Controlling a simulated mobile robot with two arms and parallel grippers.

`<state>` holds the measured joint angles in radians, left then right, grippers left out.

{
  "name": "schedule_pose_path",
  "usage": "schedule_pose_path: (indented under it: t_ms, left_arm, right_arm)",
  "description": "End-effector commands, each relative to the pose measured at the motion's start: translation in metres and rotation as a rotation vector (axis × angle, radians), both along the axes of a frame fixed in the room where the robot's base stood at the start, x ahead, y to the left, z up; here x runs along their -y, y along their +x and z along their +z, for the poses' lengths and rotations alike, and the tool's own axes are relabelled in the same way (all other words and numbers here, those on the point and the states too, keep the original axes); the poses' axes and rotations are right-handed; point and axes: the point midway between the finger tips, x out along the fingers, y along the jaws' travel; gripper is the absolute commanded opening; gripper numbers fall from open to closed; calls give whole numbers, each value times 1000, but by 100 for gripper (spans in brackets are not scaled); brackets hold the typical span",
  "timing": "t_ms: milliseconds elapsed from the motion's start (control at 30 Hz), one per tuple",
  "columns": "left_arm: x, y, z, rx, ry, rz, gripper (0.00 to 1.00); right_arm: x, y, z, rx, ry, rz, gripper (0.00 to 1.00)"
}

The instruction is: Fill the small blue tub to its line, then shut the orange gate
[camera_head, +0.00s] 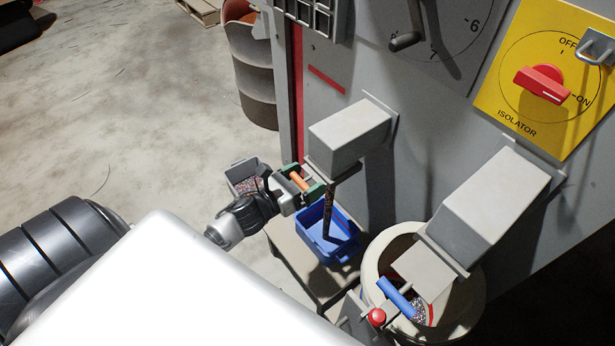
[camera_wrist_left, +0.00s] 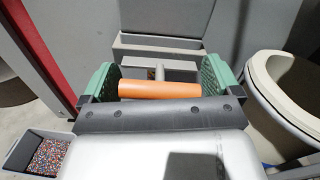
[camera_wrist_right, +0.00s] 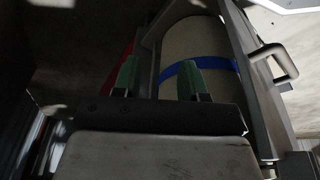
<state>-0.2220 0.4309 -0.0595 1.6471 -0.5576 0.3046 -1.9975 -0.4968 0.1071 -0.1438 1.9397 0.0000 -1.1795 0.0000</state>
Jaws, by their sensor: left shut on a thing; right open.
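The small blue tub (camera_head: 348,252) stands below the left chute (camera_head: 349,133). A dark speckled stream (camera_head: 328,212) falls from the chute into it. Much of its blue inside shows bare, and a short red mark shows on its inner wall; the exact level is unclear. My left gripper (camera_head: 303,183) is shut on the orange gate handle (camera_wrist_left: 160,89), with green fingers at both ends of it. The handle also shows in the head view (camera_head: 299,180). My right gripper (camera_wrist_right: 157,78) is open and empty in the right wrist view, facing a pale drum with a blue band.
A grey tub (camera_head: 241,166) of mixed granules sits left of the blue tub. A cream drum (camera_head: 474,315) stands at right under a second chute (camera_head: 488,207) with a blue handle (camera_head: 397,298). A red knob (camera_head: 377,317) is close by. The floor at left is mostly clear.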

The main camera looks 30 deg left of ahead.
Motion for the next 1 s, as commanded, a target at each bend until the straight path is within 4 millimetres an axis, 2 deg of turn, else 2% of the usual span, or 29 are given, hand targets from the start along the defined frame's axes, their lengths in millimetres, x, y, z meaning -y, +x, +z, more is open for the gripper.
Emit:
schedule_pose_path:
  t_ms: [67, 100, 167, 367, 500, 900, 1000]
  left_arm:
    - [-2, 1, 0, 0, 2, 5, 49]
    - [-2, 1, 0, 0, 2, 5, 93]
    - [-2, 1, 0, 0, 2, 5, 100]
    - [-1, 1, 0, 0, 1, 3, 100]
    - [-4, -8, 0, -2, 1, 4, 100]
    - [-29, -79, -1, -4, 1, 4, 100]
    - [-33, -91, -1, -2, 1, 5, 100]
  right_arm:
    - [0, 0, 0, 0, 0, 0, 43]
    - [0, 0, 0, 0, 0, 0, 43]
    - [0, 0, 0, -1, 0, 0, 43]
    - [1, -1, -1, -5, -1, 0, 43]
    - [1, -2, -2, -8, -2, 0, 43]
    - [1, -5, -9, -18, -3, 0, 43]
    - [1, -4, -9, -14, -3, 1, 43]
